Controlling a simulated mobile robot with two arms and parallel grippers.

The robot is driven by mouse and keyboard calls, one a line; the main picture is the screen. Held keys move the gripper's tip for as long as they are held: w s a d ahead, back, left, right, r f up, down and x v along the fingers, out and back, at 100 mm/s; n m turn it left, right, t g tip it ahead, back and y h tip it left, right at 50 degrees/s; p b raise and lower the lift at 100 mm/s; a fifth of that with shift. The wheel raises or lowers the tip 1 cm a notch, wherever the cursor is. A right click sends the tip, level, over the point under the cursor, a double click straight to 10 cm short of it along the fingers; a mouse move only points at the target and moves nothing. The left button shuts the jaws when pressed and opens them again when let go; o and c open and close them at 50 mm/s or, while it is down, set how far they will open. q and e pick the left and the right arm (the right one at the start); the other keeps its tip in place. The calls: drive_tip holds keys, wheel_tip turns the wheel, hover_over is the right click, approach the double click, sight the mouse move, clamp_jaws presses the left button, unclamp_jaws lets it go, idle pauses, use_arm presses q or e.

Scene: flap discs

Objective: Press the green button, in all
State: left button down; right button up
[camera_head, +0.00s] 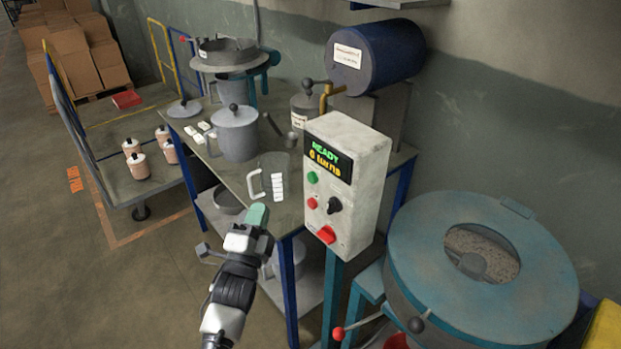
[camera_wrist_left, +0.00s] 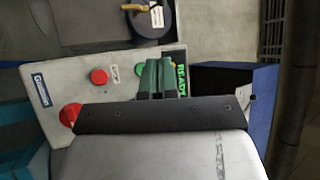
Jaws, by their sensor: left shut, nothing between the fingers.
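A pale control box (camera_head: 358,188) stands on a blue post. Its dark display (camera_head: 328,158) reads READY in green. The green button (camera_head: 312,178) is below the display, with a small red button (camera_head: 312,203) under it. A black knob (camera_head: 334,205) and a larger red button (camera_head: 326,235) are also on this face. My left gripper (camera_head: 257,214), with green fingers, is shut and empty, left of the box and apart from the button.
A workbench (camera_head: 235,181) left of the box holds a grey lidded pot (camera_head: 236,135) and a clear jug (camera_head: 274,176). A large blue-lidded drum (camera_head: 540,290) stands at the right. A cart (camera_head: 112,136) with several small jars is at the left. Open floor lies at the lower left.

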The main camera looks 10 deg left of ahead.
sight(312, 178)
use_arm(q)
drive_tip(key=shift+w+d+r+m+t+h, duration=0.15)
drive_tip(key=shift+r+m+t+h, duration=0.1)
drive_tip(key=shift+r+m+t, duration=0.25)
drive_tip(key=shift+w+d+r+m+t+h, duration=0.1)
drive_tip(key=shift+r+m+t+h, duration=0.15)
drive_tip(key=shift+r+m+t, duration=0.2)
use_arm(e)
drive_tip(key=shift+s+d+f, duration=0.1)
drive_tip(key=shift+s+f, duration=0.15)
drive_tip(key=shift+s, duration=0.3)
drive_tip(key=shift+s+d+f, duration=0.15)
drive_tip(key=shift+s+f, duration=0.1)
drive_tip(key=shift+s, duration=0.35)
drive_tip(key=shift+s+d+f, duration=0.1)
drive_tip(key=shift+s+f, duration=0.15)
drive_tip(key=shift+s, duration=0.3)
use_arm(q)
drive_tip(key=w+d+b, duration=0.4)
drive_tip(key=w+d, duration=0.1)
drive_tip(key=w, duration=0.2)
drive_tip(key=shift+d, duration=0.15)
use_arm(e)
drive_tip(key=shift+f, duration=2.05)
use_arm(q)
drive_tip(key=shift+d, duration=0.1)
use_arm(e)
drive_tip(key=shift+f, duration=0.1)
